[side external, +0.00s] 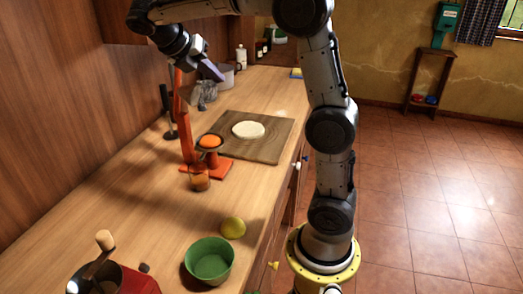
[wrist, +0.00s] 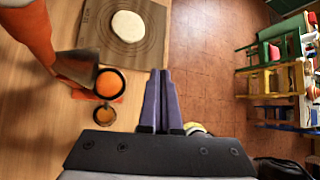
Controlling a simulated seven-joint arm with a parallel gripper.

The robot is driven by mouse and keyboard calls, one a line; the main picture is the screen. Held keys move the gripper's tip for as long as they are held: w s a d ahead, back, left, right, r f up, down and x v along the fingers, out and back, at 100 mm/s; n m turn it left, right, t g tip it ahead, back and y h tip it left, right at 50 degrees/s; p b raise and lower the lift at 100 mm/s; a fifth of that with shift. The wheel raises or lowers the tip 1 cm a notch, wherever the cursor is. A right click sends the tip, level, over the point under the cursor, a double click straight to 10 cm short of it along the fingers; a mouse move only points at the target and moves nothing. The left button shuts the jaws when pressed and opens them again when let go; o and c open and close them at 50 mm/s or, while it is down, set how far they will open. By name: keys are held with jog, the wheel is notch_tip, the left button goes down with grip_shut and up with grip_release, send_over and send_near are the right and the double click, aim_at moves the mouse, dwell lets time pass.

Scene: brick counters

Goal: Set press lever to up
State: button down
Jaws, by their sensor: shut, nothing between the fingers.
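The orange-red press (side external: 187,140) stands on the counter, with half an orange (side external: 210,141) in its holder and a glass (side external: 199,178) below. Its lever (side external: 178,88) appears to point steeply upward from the column, its top close to my wrist. In the wrist view an orange-red part of the press (wrist: 28,35) fills the upper left, and the orange half (wrist: 109,83) sits in its dark cup. My gripper (side external: 214,72) is shut and empty, above the counter and beside the lever's upper end. In the wrist view its purple fingers (wrist: 160,72) are together. I cannot tell whether it touches the lever.
A wooden board (side external: 270,128) with flat dough (side external: 248,130) lies behind and right of the press. A yellow lemon (side external: 233,228), green bowl (side external: 209,261) and red grinder (side external: 137,282) stand at the front. A wooden wall (side external: 60,110) borders the counter's left.

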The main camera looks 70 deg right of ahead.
jog(key=s+f+m+t, duration=0.1)
jog(key=s+f+t, duration=0.15)
jog(key=f, duration=0.65)
jog(key=s+f+m+t, duration=0.1)
jog(key=s+f, duration=0.3)
jog(key=f, duration=0.4)
jog(key=s+v, duration=0.2)
jog(key=v, duration=0.8)
jog(key=s+a+m+t+y, duration=0.2)
jog(key=s+a+m+y, duration=0.1)
jog(key=m, duration=0.5)
jog(key=s+a+f+m+t+y, duration=0.1)
jog(key=s+a+m+t+y, duration=0.2)
jog(key=a+m, duration=0.4)
jog(key=s+m+y, duration=0.1)
jog(key=m+y, duration=0.1)
jog(key=shift+a+f+m, duration=0.2)
jog(key=shift+a+m, duration=0.05)
jog(key=shift+m, duration=0.05)
